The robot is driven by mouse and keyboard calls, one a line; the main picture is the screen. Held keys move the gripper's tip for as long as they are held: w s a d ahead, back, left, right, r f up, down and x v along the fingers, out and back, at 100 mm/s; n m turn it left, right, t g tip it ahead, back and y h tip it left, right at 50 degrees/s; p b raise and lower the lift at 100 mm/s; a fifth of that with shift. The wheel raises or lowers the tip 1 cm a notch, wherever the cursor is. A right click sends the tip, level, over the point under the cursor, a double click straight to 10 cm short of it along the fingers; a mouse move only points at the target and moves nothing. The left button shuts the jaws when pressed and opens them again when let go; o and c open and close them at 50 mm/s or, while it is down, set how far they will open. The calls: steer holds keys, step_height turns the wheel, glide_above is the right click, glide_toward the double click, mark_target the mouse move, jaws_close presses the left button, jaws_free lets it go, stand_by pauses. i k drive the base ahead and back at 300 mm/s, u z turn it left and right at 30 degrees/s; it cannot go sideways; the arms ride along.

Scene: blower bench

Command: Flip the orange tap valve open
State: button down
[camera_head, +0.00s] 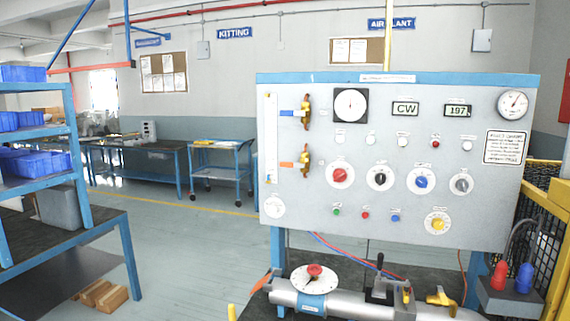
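The orange tap valve (288,165) is on the left part of the grey panel. Its short orange handle points left, level, from a brass body (305,161). A matching tap with a blue handle (289,113) sits right above it, its handle also level and pointing left. Nothing touches either tap. My gripper is not in view, so its state and its distance from the tap cannot be seen.
The panel (385,215) also carries dials, knobs, buttons and gauges. Below it, a grey pipe (350,305) with a red-knobbed dial (314,279) and a yellow handle (441,300) lies across the front. A blue shelf (82,190) stands left; the floor between is clear.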

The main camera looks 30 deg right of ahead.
mark_target(283, 163)
steer(key=u, duration=0.05)
steer(key=i, duration=1)
steer(key=z, duration=0.05)
